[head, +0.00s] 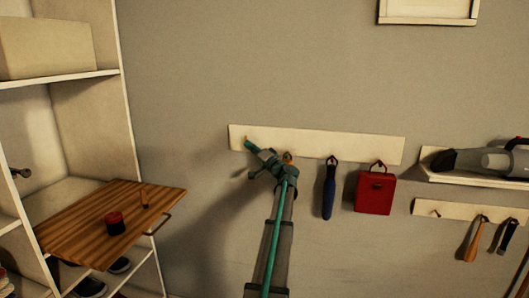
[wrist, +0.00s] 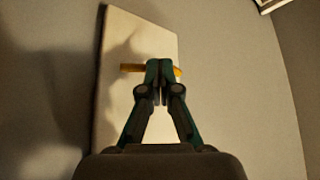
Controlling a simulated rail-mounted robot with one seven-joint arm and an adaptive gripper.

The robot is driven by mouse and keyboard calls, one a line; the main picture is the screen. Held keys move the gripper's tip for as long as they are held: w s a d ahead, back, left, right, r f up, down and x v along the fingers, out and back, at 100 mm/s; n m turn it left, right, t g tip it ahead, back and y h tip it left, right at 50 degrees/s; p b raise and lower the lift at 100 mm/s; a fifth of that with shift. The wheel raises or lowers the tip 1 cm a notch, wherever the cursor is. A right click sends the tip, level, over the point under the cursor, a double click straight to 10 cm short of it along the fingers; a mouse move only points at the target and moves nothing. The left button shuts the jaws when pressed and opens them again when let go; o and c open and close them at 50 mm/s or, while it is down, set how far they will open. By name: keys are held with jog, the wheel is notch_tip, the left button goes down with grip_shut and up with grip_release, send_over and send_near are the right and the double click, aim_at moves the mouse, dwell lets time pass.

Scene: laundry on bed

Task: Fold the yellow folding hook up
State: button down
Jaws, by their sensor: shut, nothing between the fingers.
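The yellow folding hook (wrist: 130,68) shows in the wrist view as a short bar across the pale rail, sticking out on both sides of my fingertips. Its middle is hidden behind them. My gripper (wrist: 160,68) is shut and empty, with its tips in front of or against the hook; I cannot tell whether they touch. In the head view my gripper (head: 248,143) is at the left end of the white wall rail (head: 350,147), and the hook is mostly hidden there. How far the hook is folded is unclear.
A brown hook (head: 288,156) is right beside my wrist. Further right on the rail hang a blue-handled tool (head: 329,190) and a red case (head: 376,192). A shelf unit with a wooden board (head: 80,222) stands at left.

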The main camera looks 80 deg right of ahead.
jog(key=b, duration=0.3)
jog(key=shift+d, duration=0.25)
